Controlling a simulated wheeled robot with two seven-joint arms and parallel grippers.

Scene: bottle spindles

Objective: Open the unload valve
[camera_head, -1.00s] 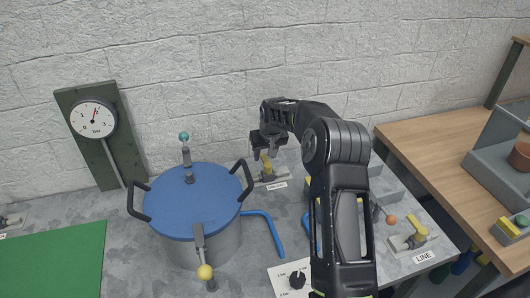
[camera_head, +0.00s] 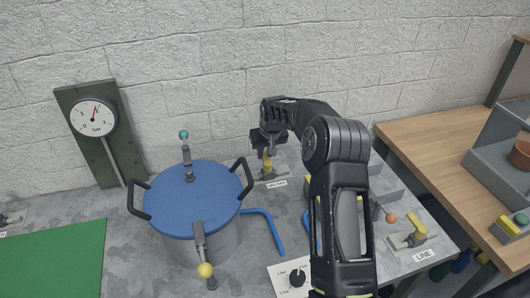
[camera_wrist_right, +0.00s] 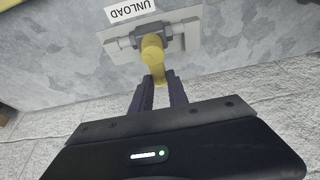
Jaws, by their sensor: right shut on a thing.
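The unload valve is a grey fitting on a light plate with a yellow handle (camera_wrist_right: 153,52), beside a label reading UNLOAD (camera_wrist_right: 130,8) in the right wrist view. In the head view the valve's yellow handle (camera_head: 267,163) shows behind the blue-lidded pot, near the wall. My right gripper (camera_wrist_right: 159,88) is shut on the yellow handle, its two dark fingers on either side of the handle's end. In the head view the right gripper (camera_head: 268,150) is just above the valve and partly covers the handle. My left gripper is not in view.
A pot with a blue lid (camera_head: 188,200) and black side handles stands left of the valve. A pressure gauge (camera_head: 93,117) is at the back left. A LINE valve (camera_head: 417,236) is at the right, and a knob (camera_head: 297,277) at the front. A blue pipe (camera_head: 270,228) runs beside the pot.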

